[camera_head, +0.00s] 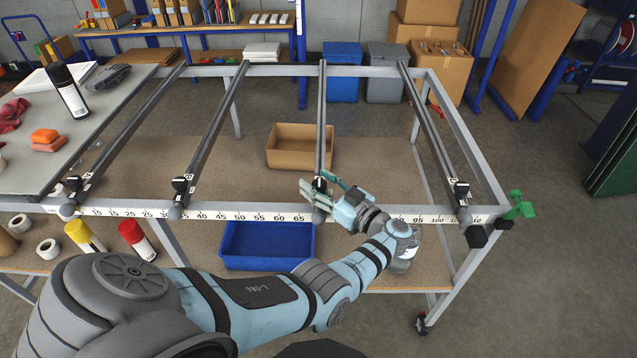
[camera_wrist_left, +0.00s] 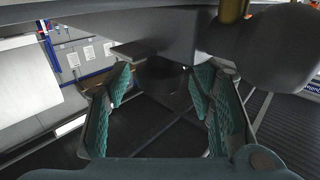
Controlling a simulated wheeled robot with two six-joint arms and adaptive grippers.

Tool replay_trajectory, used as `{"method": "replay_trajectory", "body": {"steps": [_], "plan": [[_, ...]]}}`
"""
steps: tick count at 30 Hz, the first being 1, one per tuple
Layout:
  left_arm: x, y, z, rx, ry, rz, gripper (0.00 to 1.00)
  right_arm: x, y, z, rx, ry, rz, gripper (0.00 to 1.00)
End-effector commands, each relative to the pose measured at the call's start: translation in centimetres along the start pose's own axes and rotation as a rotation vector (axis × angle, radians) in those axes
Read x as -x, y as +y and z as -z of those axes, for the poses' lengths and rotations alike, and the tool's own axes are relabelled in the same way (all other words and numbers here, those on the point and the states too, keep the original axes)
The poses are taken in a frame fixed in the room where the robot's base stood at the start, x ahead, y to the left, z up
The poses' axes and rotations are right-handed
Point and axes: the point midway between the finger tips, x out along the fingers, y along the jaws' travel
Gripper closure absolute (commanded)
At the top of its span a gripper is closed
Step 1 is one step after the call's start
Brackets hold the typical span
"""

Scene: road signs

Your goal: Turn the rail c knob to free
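Several dark rails cross the grey table frame, each with a black slider and a round grey knob at the front scale. My left gripper (camera_head: 322,190) is at this slider, coming from the right. In the left wrist view its green-padded fingers (camera_wrist_left: 160,110) are apart with dark parts between them; I cannot tell whether they touch. My right gripper is not in view.
A cardboard box (camera_head: 300,146) and a blue bin (camera_head: 267,245) sit on the lower shelf. The neighbouring sliders (camera_head: 183,188) and (camera_head: 461,192) stand well apart. A green handle (camera_head: 518,207) juts from the right corner.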

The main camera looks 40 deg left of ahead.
Motion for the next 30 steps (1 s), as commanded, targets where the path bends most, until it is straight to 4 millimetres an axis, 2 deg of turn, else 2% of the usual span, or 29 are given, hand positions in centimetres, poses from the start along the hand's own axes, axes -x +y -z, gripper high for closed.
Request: {"method": "replay_trajectory", "body": {"steps": [4, 7, 11, 15, 18, 22, 30], "plan": [[0.2, 0.0, 0.0, 0.0, -0.001, -0.001, 0.51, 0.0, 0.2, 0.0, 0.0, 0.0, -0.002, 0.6], [1.5, 0.1, -0.1, -0.001, -0.002, -0.003, 0.51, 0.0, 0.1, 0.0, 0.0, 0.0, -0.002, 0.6], [4.8, 0.1, -0.1, -0.001, -0.004, -0.003, 0.51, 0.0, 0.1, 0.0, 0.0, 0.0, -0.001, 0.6], [9.1, 0.0, 0.0, -0.001, -0.002, -0.004, 0.51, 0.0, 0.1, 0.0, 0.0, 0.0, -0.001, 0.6], [10.7, 0.1, -0.1, -0.003, -0.004, -0.002, 0.51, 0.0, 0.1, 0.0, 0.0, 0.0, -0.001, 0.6], [11.8, 0.0, 0.1, 0.003, -0.001, 0.0, 0.51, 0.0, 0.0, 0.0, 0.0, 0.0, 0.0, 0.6], [12.0, -0.1, 0.1, 0.003, 0.0, 0.001, 0.51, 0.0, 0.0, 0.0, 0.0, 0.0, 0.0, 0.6]]}}
